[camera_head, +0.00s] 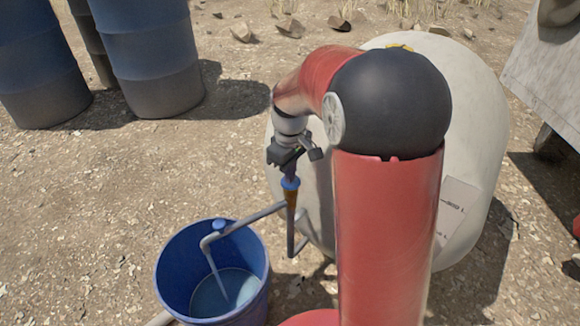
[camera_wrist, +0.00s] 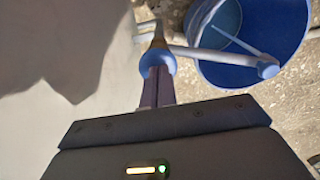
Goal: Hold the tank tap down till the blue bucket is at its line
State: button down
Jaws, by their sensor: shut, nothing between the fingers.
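The large cream tank (camera_head: 475,130) stands behind my arm, which hides much of it. Its tap has a blue top (camera_head: 290,183) over a brown part, with a grey pipe (camera_head: 255,216) running left over the bucket. My gripper (camera_head: 287,172) is shut and empty, pointing down, with its fingertips at the tap's blue top. In the wrist view the shut fingers meet the blue top (camera_wrist: 157,62) and appear to press on it. A thin stream runs from the pipe's end into the blue bucket (camera_head: 168,268). Water (camera_head: 215,293) covers its bottom; I cannot make out a fill line.
Blue barrels (camera_head: 150,55) stand at the back left. A pale slab-like structure (camera_head: 550,75) is at the right edge. Several rocks (camera_head: 290,27) lie at the back.

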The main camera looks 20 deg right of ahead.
notch_tip(320, 180, up, 14)
jog(key=p, duration=0.4)
dwell(0.4)
jog(key=s+m+t, duration=0.5)
jog(key=s+m, duration=0.2)
jog(key=s, duration=1.5)
jog(key=shift+s+d+r+t, duration=0.25)
jog(key=shift+s+r+t, duration=0.05)
jog(key=shift+s+d, duration=0.1)
